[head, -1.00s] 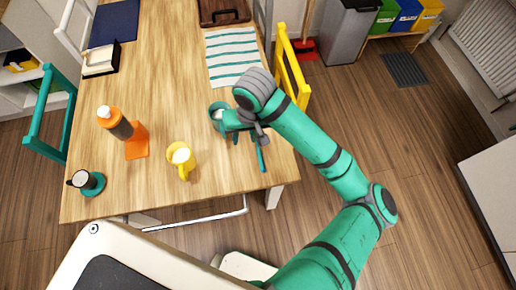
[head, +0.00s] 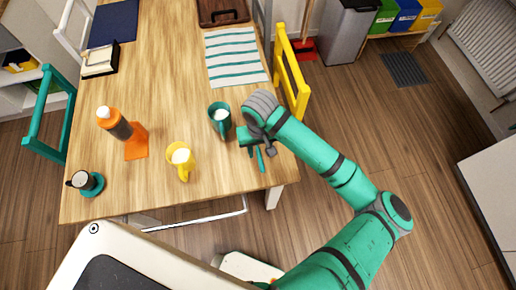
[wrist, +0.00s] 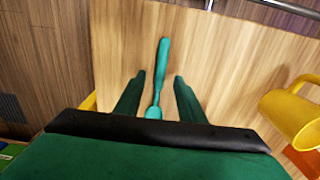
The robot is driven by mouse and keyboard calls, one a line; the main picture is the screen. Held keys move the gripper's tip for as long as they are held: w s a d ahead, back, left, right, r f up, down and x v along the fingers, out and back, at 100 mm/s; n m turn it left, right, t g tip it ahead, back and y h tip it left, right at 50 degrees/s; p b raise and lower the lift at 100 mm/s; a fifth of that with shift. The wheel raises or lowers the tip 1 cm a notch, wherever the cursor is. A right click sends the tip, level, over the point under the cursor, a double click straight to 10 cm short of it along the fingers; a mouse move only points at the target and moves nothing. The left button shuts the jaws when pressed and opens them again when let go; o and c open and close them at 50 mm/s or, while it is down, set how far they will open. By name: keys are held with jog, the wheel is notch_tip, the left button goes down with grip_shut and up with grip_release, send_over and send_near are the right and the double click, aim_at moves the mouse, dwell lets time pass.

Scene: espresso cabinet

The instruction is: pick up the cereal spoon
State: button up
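The cereal spoon is teal (wrist: 163,60) and lies on the wooden table near its edge. In the wrist view it runs lengthwise between the two fingers of my gripper (wrist: 158,79), handle pointing away and bowl partly behind the gripper body. The fingers are apart, with clear gaps on both sides of the spoon. In the head view part of the spoon (head: 261,159) shows just below my gripper (head: 248,145), which hovers over the table's right front corner. The fingers partly cover the spoon there, and I cannot tell the exact height between them.
A teal mug (head: 220,122) stands just left of my gripper. A yellow mug (head: 181,161) and an orange bottle (head: 117,124) stand further left; the yellow mug also shows in the wrist view (wrist: 290,110). A yellow chair (head: 291,75) is at the table's right side.

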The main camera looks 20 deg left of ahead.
jog(key=shift+f, duration=1.15)
jog(key=shift+w, duration=0.1)
grip_shut()
jog(key=shift+r, duration=0.15)
